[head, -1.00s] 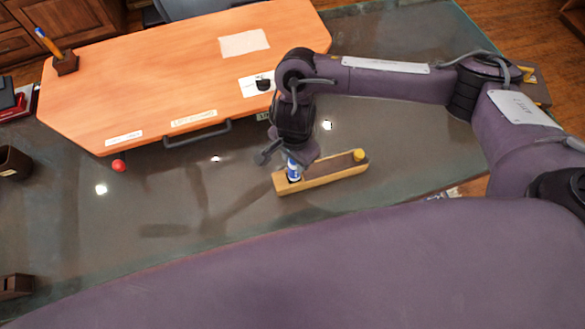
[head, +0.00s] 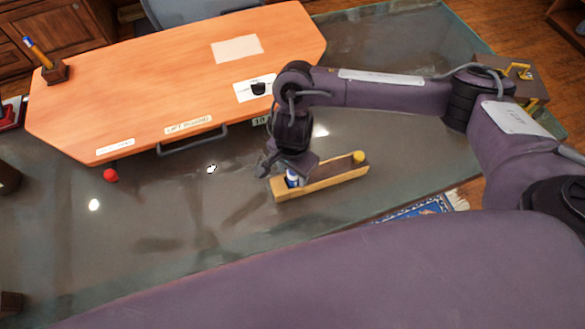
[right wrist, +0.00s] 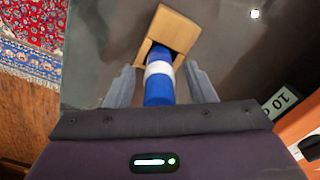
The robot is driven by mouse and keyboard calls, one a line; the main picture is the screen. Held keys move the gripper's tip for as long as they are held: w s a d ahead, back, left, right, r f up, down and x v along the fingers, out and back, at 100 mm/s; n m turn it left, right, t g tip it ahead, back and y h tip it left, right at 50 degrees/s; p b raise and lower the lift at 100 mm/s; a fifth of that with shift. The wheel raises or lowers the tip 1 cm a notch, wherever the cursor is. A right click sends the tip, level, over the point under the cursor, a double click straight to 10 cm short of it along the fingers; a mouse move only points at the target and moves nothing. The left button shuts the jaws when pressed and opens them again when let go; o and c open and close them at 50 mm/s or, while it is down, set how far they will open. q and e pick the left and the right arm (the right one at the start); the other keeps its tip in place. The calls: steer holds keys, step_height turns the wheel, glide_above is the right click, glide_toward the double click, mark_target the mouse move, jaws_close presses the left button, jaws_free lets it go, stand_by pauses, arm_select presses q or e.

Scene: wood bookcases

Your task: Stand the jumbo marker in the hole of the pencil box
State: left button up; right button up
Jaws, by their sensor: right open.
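The pencil box (head: 335,181) is a long, narrow wooden box on the dark glass desk, with a yellow knob at its right end. The blue jumbo marker (head: 293,178), with a white band, is at the box's left end. In the right wrist view the marker (right wrist: 158,72) points down to an opening in the box (right wrist: 174,28) and its lower end appears inside it; its depth is hidden. My right gripper (right wrist: 160,88) is open, with a finger on each side of the marker and gaps between. In the head view the gripper (head: 284,168) partly covers the marker. My left gripper is not in view.
An orange board (head: 160,90) with a dark handle lies behind the box. It bears a pen holder (head: 54,72) and a small black object (head: 258,88) on white paper. A red ball (head: 110,175) lies at the left.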

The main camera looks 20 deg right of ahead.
steer(key=shift+r, duration=0.1)
steer(key=shift+r, duration=0.2)
step_height(320, 180, up, 12)
steer(key=shift+f+p, duration=0.15)
steer(key=shift+p, duration=0.35)
stand_by(0.3)
